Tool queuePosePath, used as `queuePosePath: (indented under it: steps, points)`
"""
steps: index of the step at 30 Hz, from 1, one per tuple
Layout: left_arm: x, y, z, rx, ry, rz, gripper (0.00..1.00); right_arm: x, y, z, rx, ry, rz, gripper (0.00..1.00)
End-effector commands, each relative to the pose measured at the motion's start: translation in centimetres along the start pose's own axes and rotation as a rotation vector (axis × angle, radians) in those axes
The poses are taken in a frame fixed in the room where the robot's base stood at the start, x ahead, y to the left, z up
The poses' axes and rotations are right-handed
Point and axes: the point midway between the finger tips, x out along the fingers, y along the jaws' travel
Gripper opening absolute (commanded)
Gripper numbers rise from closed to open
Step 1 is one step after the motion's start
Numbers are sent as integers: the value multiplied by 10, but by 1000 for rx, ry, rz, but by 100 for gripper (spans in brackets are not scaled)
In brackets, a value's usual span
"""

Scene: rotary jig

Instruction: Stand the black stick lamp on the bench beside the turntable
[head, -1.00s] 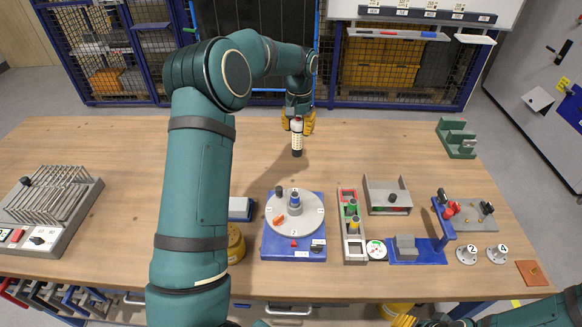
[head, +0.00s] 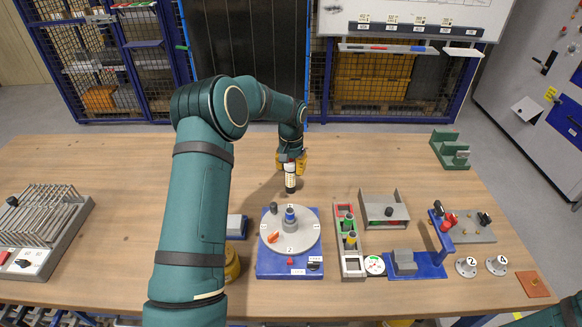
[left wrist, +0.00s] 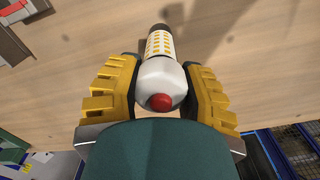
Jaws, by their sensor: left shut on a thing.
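The stick lamp has a white head with a red tip, a white section with yellow squares and a black end. My left gripper (head: 291,163) is shut around its white head, and the lamp (head: 290,180) hangs roughly upright, black end down, behind the turntable (head: 290,235). I cannot tell whether its lower end touches the bench (head: 110,165). In the left wrist view the lamp (left wrist: 160,60) sits between the yellow fingers, red tip toward the camera. My right gripper is out of view.
The turntable carries a blue-and-grey piece (head: 290,214) and an orange part (head: 273,238). A rack of rods (head: 40,225) stands at the left. A narrow tray (head: 350,240) and a grey box (head: 384,209) stand right of the turntable. The bench behind the turntable is largely clear.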

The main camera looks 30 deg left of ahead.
Motion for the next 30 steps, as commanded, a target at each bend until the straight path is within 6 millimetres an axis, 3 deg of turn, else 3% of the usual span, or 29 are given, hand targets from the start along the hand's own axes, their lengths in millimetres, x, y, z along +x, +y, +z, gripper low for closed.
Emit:
queuePosePath:
  steps: [10,11,12,23,30]
  points:
    - [2,0,0,0,2,0,0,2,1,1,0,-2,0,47]
    - [2,0,0,0,1,0,52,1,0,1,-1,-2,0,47]
    - [2,0,0,0,1,0,66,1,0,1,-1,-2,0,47]
    - [-1,0,0,0,2,0,66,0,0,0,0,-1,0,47]
    - [-34,0,-1,-1,5,0,66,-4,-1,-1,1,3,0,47]
